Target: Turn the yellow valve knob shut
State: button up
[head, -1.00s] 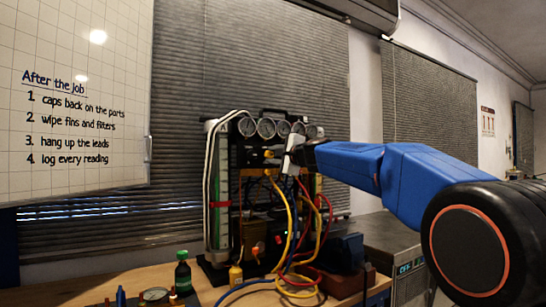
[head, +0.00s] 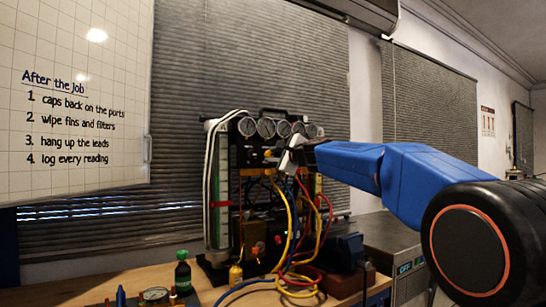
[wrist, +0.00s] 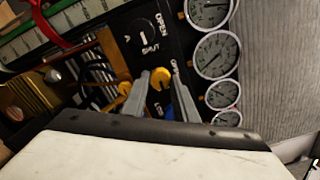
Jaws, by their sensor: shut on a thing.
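The yellow valve knob (wrist: 160,78) shows in the wrist view on the dark gauge panel, with an OPEN label beside it. My gripper (wrist: 160,88) has its two grey fingers on either side of the knob, shut on it. Part of the knob is hidden by the fingers, and I cannot tell how far it is turned. In the head view my gripper (head: 284,160) is at the front of the panel, below the row of gauges; the knob is hard to make out there.
Round gauges (wrist: 218,54) sit close beside the knob. Another marked valve position (wrist: 146,40) with OPEN and SHUT lies nearby. Yellow, red and blue hoses (head: 292,225) hang below my gripper. A dark green bottle (head: 183,274) stands on the bench at the left.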

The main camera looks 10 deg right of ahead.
jog(key=o, duration=1.1)
jog(key=shift+f, duration=0.1)
jog(key=shift+c, duration=0.2)
jog(key=shift+s+d, duration=0.25)
jog(key=shift+s, duration=0.3)
jog(key=v, duration=1.6)
jog(key=shift+s, duration=0.15)
